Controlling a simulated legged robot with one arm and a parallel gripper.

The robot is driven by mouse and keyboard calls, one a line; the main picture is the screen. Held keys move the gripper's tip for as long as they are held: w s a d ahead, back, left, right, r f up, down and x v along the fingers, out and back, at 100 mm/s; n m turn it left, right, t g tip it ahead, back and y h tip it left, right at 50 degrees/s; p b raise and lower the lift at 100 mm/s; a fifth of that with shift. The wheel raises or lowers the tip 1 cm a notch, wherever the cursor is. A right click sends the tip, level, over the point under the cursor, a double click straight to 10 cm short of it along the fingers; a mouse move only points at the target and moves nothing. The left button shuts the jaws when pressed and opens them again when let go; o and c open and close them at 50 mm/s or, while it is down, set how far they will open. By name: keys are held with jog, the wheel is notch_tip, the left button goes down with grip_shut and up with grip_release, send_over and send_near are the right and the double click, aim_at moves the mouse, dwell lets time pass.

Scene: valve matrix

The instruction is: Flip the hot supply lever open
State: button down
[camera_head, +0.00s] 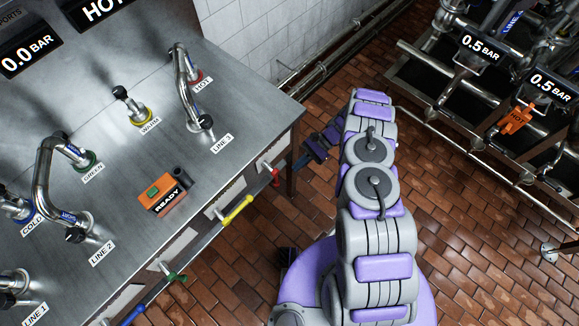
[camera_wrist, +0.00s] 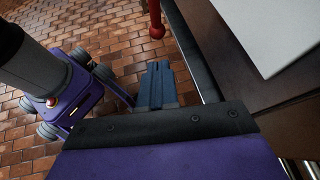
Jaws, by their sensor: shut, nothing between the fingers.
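The red lever (camera_head: 271,173) sticks out from the table's front edge, at the right end of a row of coloured levers below the HOT port. In the wrist view the red lever (camera_wrist: 155,17) hangs from the top edge, its round knob just beyond my fingertips and apart from them. My gripper (camera_head: 297,168) is beside the red lever, on its right. In the wrist view my gripper (camera_wrist: 158,68) has its blue fingers together, with nothing between them. The red lever's mount is partly hidden in the wrist view.
Yellow (camera_head: 237,209), green (camera_head: 177,276) and blue (camera_head: 132,315) levers sit along the same edge. The steel table (camera_head: 190,235) carries hoses and an orange READY box (camera_head: 164,195). A pipe rack with an orange HOT tag (camera_head: 517,118) stands at right. Brick floor (camera_head: 465,225) is open between.

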jog(key=w+d, duration=0.5)
jog(key=d, duration=0.1)
jog(key=shift+p, duration=0.35)
jog(key=shift+w+a+r, duration=0.1)
jog(key=shift+a, duration=0.05)
dwell(0.3)
jog(key=shift+r, duration=0.1)
